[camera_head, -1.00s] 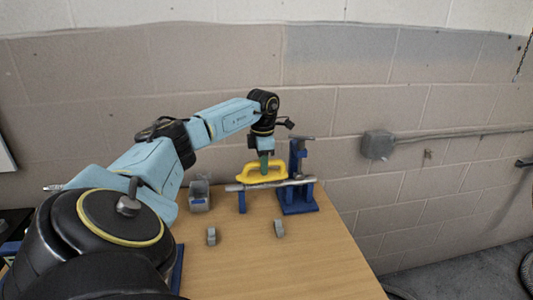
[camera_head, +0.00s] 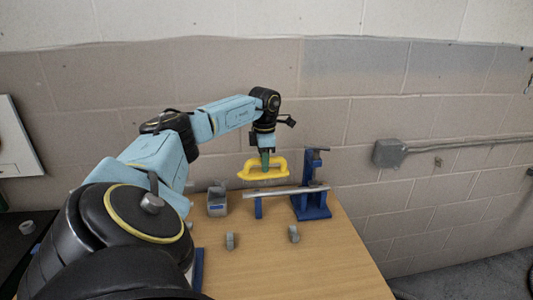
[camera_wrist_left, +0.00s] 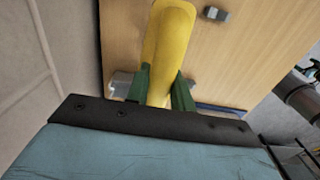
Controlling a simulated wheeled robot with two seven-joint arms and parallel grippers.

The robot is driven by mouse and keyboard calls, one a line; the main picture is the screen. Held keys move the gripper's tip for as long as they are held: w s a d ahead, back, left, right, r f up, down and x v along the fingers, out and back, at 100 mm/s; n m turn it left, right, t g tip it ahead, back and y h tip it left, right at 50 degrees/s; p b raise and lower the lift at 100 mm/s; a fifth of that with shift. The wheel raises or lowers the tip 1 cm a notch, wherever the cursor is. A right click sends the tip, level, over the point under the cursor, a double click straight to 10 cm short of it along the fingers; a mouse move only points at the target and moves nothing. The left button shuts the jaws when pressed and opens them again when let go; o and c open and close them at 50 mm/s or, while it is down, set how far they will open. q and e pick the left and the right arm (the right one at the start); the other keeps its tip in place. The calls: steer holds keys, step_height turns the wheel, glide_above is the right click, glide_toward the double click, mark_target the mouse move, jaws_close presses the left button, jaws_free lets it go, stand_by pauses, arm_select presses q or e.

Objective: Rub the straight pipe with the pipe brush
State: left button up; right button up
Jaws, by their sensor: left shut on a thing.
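The pipe brush (camera_head: 262,176) has a yellow looped handle with a greyish underside. My left gripper (camera_head: 264,157) is shut on its handle from above. The brush is raised above the left part of the straight pipe (camera_head: 290,191), with a small gap seeming to show between them. The grey pipe lies nearly level across a blue stand with a clamp (camera_head: 313,205) and a short blue support (camera_head: 258,208). In the left wrist view, the yellow handle (camera_wrist_left: 167,40) sits between the green fingers of the left gripper (camera_wrist_left: 162,88). My right gripper is not in view.
A grey open box (camera_head: 217,205) stands left of the pipe. Two small grey parts (camera_head: 230,240) (camera_head: 294,234) lie at the front of the wooden table (camera_head: 265,265). The block wall with a grey electrical box (camera_head: 388,153) is behind. The table's front middle is mostly clear.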

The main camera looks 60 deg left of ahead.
arm_select(q)
steer(key=shift+r+p, duration=1.35)
steer(key=shift+r, duration=0.5)
steer(key=shift+f, duration=0.1)
